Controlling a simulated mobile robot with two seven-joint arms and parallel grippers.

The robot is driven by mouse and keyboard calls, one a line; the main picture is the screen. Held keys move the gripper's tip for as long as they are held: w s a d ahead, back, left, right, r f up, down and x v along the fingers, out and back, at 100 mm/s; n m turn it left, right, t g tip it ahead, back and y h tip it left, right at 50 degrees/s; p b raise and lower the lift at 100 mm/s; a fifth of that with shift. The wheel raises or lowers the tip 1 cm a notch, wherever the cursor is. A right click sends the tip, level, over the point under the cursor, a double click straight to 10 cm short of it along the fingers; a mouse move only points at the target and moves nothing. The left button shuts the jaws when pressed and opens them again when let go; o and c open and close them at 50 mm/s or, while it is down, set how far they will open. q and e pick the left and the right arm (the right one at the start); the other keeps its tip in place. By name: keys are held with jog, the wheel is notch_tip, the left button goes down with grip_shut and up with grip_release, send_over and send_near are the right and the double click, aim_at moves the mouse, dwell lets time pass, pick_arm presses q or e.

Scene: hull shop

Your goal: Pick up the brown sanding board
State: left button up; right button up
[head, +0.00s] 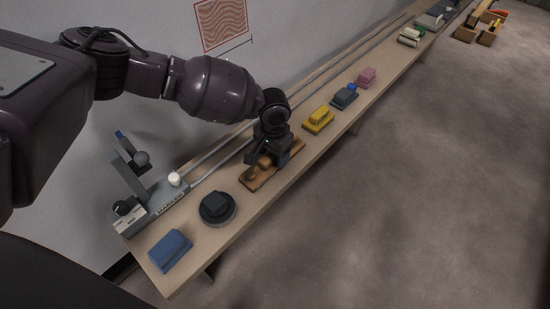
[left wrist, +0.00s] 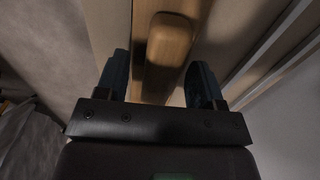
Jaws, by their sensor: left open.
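The brown sanding board (head: 290,153) lies on the long wooden bench, with a wooden handle on top. My left gripper (head: 262,167) is right over it in the head view and hides part of it. In the left wrist view the handle (left wrist: 169,42) of the board shows between and ahead of the two fingers. My left gripper (left wrist: 160,82) is open there, one finger on either side of the handle. Whether the fingers touch the handle I cannot tell. My right gripper is in neither view.
On the bench (head: 222,236), a round dark puck-shaped tool (head: 217,208) and a blue block (head: 170,250) lie nearer. A yellow block (head: 318,120), a dark blue-grey block (head: 344,96) and a pink block (head: 366,77) lie beyond. A grey stand (head: 152,203) is at the left. Rails run along the wall side.

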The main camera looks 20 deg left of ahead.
pick_arm(q)
jog(key=shift+r, duration=0.25)
jog(key=shift+c, duration=0.4)
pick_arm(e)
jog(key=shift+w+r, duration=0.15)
pick_arm(q)
grip_shut()
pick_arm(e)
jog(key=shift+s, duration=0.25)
pick_arm(q)
jog(key=shift+r, duration=0.5)
notch_tip(320, 180, up, 19)
jog(key=p, duration=0.5)
jog(key=shift+p, duration=0.4)
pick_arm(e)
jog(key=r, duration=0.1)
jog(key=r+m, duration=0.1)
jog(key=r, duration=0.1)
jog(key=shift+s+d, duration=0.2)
